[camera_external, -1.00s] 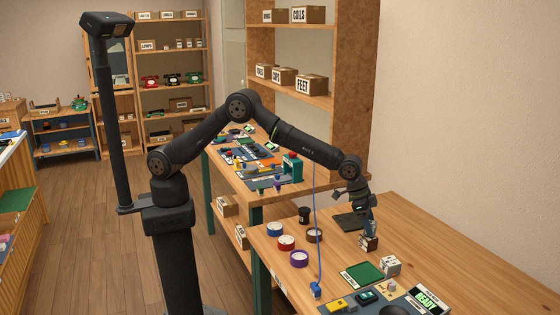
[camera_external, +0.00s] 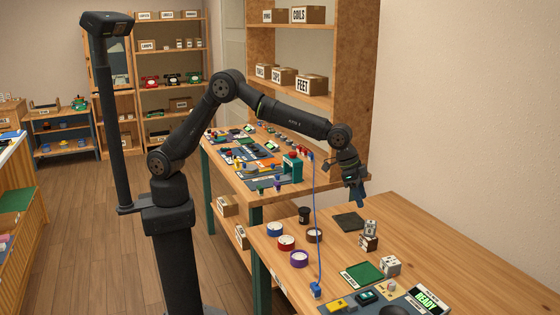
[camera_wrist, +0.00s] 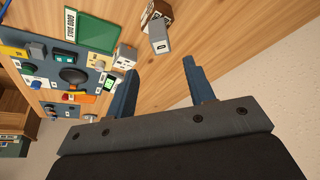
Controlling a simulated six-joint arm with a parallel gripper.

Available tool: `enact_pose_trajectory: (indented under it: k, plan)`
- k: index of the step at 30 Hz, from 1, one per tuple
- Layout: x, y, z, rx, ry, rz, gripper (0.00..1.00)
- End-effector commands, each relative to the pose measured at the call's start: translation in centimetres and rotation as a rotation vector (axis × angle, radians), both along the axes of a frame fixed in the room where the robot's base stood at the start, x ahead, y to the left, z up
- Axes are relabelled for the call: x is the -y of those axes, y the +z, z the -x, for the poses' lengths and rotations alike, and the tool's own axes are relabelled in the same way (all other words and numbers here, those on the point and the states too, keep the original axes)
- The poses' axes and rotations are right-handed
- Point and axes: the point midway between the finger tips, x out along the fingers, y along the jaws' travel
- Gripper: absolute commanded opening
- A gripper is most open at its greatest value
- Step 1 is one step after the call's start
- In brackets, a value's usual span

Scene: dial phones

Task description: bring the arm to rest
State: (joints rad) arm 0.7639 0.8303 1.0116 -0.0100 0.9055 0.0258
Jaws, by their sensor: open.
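My gripper (camera_external: 358,198) hangs in the air above the back of the near wooden table, pointing down. In the wrist view its two blue fingers (camera_wrist: 162,70) are spread apart with nothing between them. In the wrist view the grey block (camera_wrist: 159,38) and the brown block (camera_wrist: 153,14) lie beyond the fingertips.
A flat black pad (camera_external: 349,221) lies left of the blocks. A green pad (camera_external: 362,271), a white box (camera_external: 391,265) and a panel with a READY screen (camera_external: 427,298) are nearer. Tape rolls (camera_external: 299,259) and a blue cable (camera_external: 316,220) are at left. A tall shelf (camera_external: 350,100) stands behind.

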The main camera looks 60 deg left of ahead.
Motion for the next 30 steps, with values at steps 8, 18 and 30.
enact_pose_trajectory:
  k: [8, 18, 30]
  plan:
    - [0.6, -2.2, -0.6, -0.003, 0.000, -0.003, 0.49]
    - [2.3, -8.0, -2.3, -0.002, 0.000, -0.002, 0.49]
    - [3.3, -8.7, -3.3, 0.001, 0.000, 0.001, 0.49]
